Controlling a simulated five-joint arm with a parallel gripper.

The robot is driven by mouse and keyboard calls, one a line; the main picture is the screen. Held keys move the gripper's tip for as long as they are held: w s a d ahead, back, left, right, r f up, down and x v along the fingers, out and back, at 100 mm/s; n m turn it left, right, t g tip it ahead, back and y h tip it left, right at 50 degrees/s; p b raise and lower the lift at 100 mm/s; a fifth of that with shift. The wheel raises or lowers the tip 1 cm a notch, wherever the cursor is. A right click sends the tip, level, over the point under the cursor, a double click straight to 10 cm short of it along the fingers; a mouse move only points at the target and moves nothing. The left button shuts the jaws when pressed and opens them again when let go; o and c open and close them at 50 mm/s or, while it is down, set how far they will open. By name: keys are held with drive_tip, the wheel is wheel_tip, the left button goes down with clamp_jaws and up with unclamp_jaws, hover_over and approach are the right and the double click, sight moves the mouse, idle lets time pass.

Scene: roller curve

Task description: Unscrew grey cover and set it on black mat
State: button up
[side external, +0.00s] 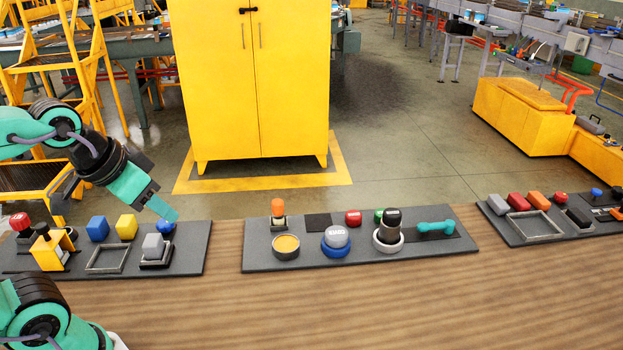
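The grey cover (335,236) is a rounded cap with lettering on its face. It sits on a blue round base (335,252) on the middle dark board. A small black square mat (318,220) lies behind and to the left of it on the same board, with nothing seen on it. My gripper (170,213) is far to the left, low over the back right part of the left board, by a small blue piece. It is well apart from the cover. Its fingers show too edge-on to tell whether they are open or shut.
On the middle board (360,257) stand an orange-topped piece (278,208), a yellow-filled cup (286,244), a red block (353,217), a black-and-grey cylinder (390,228) in a white ring, and a teal dumbbell-shaped part (435,228). Boards with blocks and frames lie left and right.

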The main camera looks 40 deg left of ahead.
drive_tip(key=o, duration=0.6)
drive_tip(key=shift+c, duration=0.2)
drive_tip(key=shift+o, duration=1.2)
drive_tip(key=shift+w+r, duration=0.15)
drive_tip(key=shift+w, duration=0.05)
drive_tip(key=w+d+m+g, duration=0.1)
drive_tip(key=w+d+g, duration=0.1)
drive_tip(key=w, duration=0.7)
drive_tip(key=w+d+m+g, duration=0.1)
drive_tip(key=w+d, duration=0.2)
drive_tip(key=w, duration=0.6)
drive_tip(key=w+d+f+m+g, duration=0.1)
drive_tip(key=w+d+f, duration=0.1)
drive_tip(key=w+f, duration=0.2)
drive_tip(key=w+d+f, duration=0.3)
drive_tip(key=w+f, duration=0.1)
drive_tip(key=w, duration=0.1)
drive_tip(key=w+d+f+m+g, duration=0.1)
drive_tip(key=w+d+f, duration=0.1)
drive_tip(key=w+f, duration=0.3)
drive_tip(key=shift+w+d+m+g, duration=0.15)
drive_tip(key=shift+d+m+g, duration=0.1)
drive_tip(key=shift+m+g, duration=0.05)
